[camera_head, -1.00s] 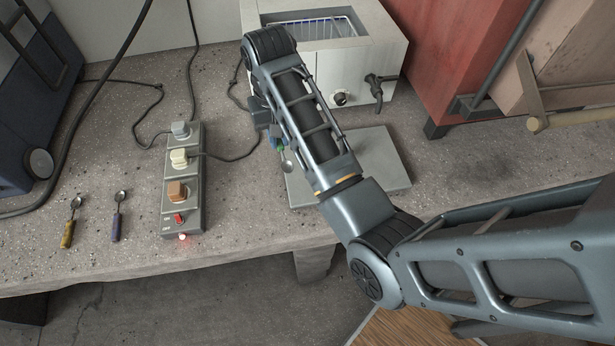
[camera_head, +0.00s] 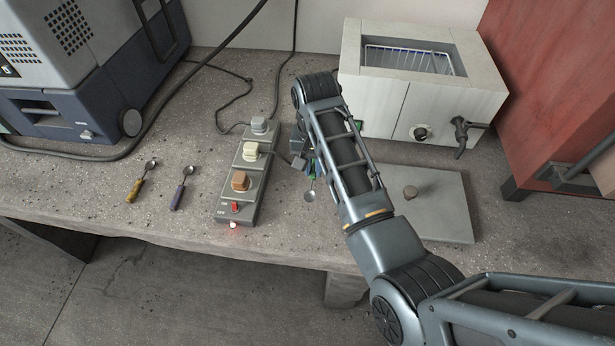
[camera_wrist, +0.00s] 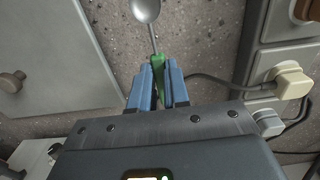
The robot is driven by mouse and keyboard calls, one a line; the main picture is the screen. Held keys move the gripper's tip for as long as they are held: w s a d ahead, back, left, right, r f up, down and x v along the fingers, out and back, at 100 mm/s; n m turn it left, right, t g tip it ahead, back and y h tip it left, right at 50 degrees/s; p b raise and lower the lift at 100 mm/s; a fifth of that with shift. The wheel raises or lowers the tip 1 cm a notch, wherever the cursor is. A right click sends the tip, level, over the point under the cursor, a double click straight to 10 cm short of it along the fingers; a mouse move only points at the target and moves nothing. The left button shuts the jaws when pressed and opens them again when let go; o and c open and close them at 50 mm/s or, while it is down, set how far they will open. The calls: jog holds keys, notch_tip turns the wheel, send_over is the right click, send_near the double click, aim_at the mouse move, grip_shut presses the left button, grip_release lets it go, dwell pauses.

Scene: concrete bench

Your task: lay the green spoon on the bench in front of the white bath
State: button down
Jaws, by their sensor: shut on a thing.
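The green spoon (camera_wrist: 157,66) has a green handle and a metal bowl. My gripper (camera_wrist: 157,84) is shut on its handle in the wrist view, with the bowl pointing away from the blue fingers. In the head view the spoon's bowl (camera_head: 310,196) shows beside my arm, over the bench (camera_head: 290,235) between the power strip and the grey lid. I cannot tell whether the spoon touches the bench. The white bath (camera_head: 372,100) stands at the back, with a wire rack inside and a tap on its front. My arm hides part of its front left.
A grey lid with a knob (camera_head: 440,205) lies in front of the bath. A power strip (camera_head: 243,180) with plugs and cables is to the left. A red cabinet (camera_head: 550,90) stands right.

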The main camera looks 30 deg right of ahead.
aim_at(307, 186)
jog(key=shift+w+a+f, duration=0.35)
jog(key=shift+a+f, duration=0.1)
jog(key=shift+a, duration=0.25)
jog(key=shift+a+f, duration=0.1)
jog(key=shift+f, duration=1.95)
jog(key=shift+f, duration=0.15)
jog(key=c, duration=1.1)
grip_release()
notch_tip(307, 186, up, 12)
